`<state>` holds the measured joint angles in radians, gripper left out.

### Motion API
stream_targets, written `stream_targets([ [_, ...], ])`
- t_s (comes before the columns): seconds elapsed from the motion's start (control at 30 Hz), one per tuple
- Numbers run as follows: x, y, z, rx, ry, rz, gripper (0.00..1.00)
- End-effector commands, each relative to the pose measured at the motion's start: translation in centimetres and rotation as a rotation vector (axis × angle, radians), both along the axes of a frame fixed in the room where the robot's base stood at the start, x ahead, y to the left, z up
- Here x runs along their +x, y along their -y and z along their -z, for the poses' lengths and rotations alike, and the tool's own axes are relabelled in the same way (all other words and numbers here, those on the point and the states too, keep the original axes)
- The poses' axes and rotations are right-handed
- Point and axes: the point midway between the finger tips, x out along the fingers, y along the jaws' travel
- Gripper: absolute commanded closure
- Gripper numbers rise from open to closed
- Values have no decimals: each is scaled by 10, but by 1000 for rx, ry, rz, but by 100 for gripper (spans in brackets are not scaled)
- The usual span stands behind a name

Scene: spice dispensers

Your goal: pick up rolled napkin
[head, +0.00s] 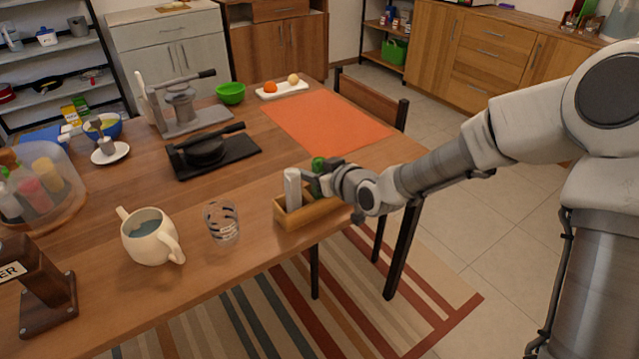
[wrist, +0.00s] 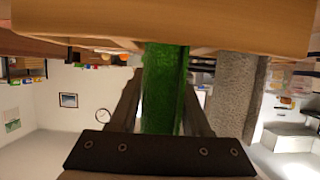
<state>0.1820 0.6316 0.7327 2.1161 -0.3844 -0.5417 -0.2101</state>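A wooden box (head: 306,212) stands at the table's near right edge. In it are an upright white-grey cylinder (head: 292,188) and a green rounded thing (head: 318,165). I cannot tell for sure which is the rolled napkin. My gripper (head: 318,182) is at the box, at the green thing. In the wrist view, a green cylinder (wrist: 164,90) lies between my two fingers (wrist: 164,78), and a grey speckled cylinder (wrist: 237,95) is apart, outside the right finger. The fingertips are close to the green sides; contact is unclear. The box (wrist: 190,22) fills the top of this view.
A glass (head: 222,222) and a cream mug (head: 150,238) stand left of the box. A black press (head: 208,152) lies behind it. An orange mat (head: 325,122) covers the far right of the table. Bare tabletop lies between the box and the mat.

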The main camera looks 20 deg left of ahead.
Motion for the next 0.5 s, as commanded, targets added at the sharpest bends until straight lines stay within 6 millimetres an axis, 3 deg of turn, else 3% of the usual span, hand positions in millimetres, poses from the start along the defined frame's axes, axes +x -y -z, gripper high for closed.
stream_targets([
  [0.03, 0, 0, 0, 0, 0, 0, 64],
  [0.23, 0, 0, 0, 0, 0, 0, 100],
  [0.5, 0, 0, 0, 0, 0, 0, 100],
])
